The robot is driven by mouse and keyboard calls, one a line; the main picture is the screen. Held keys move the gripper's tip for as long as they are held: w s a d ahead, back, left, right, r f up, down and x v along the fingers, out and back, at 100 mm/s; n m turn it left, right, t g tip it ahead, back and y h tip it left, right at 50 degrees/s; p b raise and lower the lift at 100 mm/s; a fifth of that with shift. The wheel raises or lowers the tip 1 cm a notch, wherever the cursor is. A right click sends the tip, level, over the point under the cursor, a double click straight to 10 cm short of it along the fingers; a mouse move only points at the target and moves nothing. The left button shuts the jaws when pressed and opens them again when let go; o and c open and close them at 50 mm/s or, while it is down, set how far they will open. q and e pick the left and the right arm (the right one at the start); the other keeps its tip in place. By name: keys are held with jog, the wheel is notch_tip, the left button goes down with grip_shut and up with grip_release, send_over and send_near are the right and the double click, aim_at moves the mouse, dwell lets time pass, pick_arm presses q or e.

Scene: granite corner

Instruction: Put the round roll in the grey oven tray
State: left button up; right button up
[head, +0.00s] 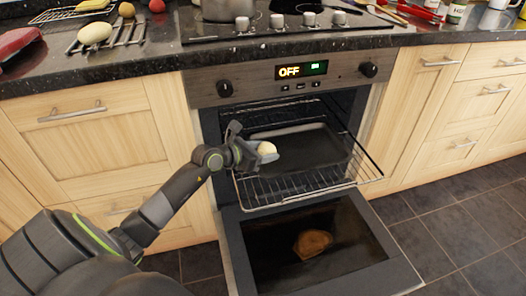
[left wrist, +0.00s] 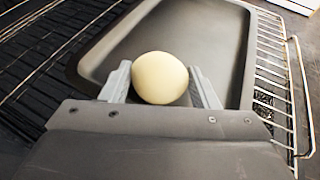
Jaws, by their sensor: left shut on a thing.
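The round roll (left wrist: 160,78) is pale and smooth, held between the two fingers of my left gripper (left wrist: 160,88). In the head view the roll (head: 266,149) shows at the tip of my left gripper (head: 264,154), near the left edge of the grey oven tray. The grey oven tray (head: 312,150) lies on the pulled-out wire rack in the oven, and its bare inside shows in the left wrist view (left wrist: 215,40). The roll appears over the near part of the tray; I cannot tell its exact height. My right gripper is not in view.
The oven door (head: 318,250) is folded down in front. The wire rack (head: 365,165) sticks out around the tray. On the granite counter stand a cooling rack (head: 110,38) with an oval pale roll (head: 95,33), a pot (head: 222,8) and a red object (head: 18,42).

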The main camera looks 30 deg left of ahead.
pick_arm(q)
jog(key=shift+f, duration=0.1)
jog(key=o, duration=1)
